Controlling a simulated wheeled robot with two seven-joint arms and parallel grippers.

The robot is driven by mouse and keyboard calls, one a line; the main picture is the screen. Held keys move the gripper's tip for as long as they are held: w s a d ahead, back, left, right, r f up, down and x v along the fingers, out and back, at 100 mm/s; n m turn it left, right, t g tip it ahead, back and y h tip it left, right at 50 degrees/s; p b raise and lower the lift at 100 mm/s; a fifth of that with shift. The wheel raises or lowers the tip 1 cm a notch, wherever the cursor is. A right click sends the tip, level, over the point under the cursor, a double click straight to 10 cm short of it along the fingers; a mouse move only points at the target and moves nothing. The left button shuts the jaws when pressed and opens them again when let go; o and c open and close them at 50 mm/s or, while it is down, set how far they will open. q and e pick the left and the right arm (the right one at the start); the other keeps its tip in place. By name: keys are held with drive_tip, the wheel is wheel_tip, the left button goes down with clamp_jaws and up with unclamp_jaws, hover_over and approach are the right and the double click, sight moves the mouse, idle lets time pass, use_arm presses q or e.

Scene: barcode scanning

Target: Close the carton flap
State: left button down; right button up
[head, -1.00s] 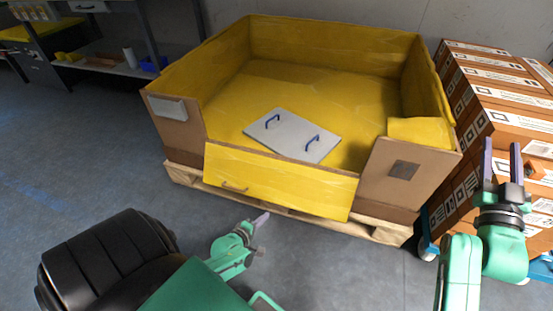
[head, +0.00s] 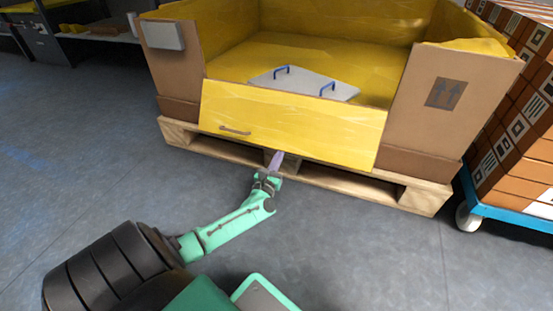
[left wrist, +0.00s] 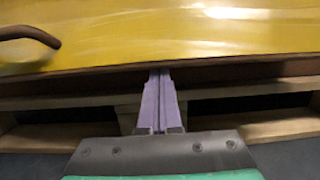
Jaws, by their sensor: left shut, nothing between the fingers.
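The carton (head: 425,110) is a large brown box with a yellow lining, standing on a wooden pallet. Its yellow front flap (head: 290,122) hangs folded down over the front opening, with a handle (head: 235,131) at its lower left. My left gripper (head: 277,160) is shut and empty, just at the lower edge of the flap. In the left wrist view its purple fingers (left wrist: 159,100) point at the flap's lower edge, with the flap (left wrist: 200,35) above; whether they touch it I cannot tell. My right gripper is out of view.
A grey panel with two blue handles (head: 300,82) lies inside the carton. The pallet (head: 415,195) juts out below the flap. A blue wheeled cart (head: 500,200) with stacked brown boxes stands at right. The floor in front is clear.

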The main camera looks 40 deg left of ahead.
use_arm(q)
drive_tip(key=b+x, duration=0.1)
drive_tip(key=x, duration=0.3)
drive_tip(key=shift+f, duration=0.15)
drive_tip(key=shift+w, duration=0.2)
